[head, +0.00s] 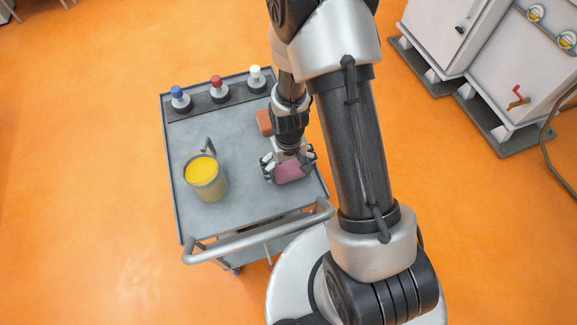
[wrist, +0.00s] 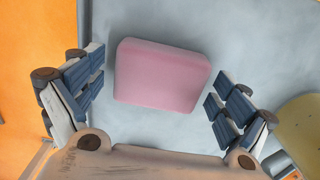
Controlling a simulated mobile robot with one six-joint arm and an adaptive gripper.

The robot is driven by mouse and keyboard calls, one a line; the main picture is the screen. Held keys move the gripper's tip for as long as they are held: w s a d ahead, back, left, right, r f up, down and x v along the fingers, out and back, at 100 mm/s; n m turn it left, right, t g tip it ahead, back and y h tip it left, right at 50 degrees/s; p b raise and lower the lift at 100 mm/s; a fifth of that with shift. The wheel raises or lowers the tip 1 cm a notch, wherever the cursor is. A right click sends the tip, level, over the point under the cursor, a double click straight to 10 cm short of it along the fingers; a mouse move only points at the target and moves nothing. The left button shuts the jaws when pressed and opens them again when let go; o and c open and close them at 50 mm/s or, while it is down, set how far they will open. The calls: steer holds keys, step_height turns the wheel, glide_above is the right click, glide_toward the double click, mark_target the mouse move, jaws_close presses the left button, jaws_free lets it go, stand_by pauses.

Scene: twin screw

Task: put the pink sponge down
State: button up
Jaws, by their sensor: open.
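The pink sponge (head: 291,171) is on the grey cart top (head: 235,215), near its right side. In the wrist view the pink sponge (wrist: 161,75) lies flat on the grey surface, between the two fingers and a little ahead of them. My gripper (head: 288,168) is over the sponge. In the wrist view my gripper (wrist: 157,95) is open, with a gap between each finger and the sponge's sides. The fingers partly hide the sponge's ends in the head view.
A yellow-filled jug (head: 207,180) stands left of my gripper. A brown-orange block (head: 264,122) lies behind it. Bottles with blue (head: 177,91), red (head: 216,80) and white (head: 255,72) caps stand in a rack at the back. The cart's handle (head: 262,231) runs along the front.

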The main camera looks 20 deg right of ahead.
step_height(320, 180, up, 12)
steer(key=p, duration=0.4)
step_height(320, 180, up, 15)
steer(key=t, duration=0.2)
glide_above(288, 167)
steer(key=s, duration=0.3)
steer(key=s+r+t, duration=0.2)
steer(key=s+r, duration=1)
steer(key=shift+t, duration=0.3)
steer(key=shift+d+r, duration=0.1)
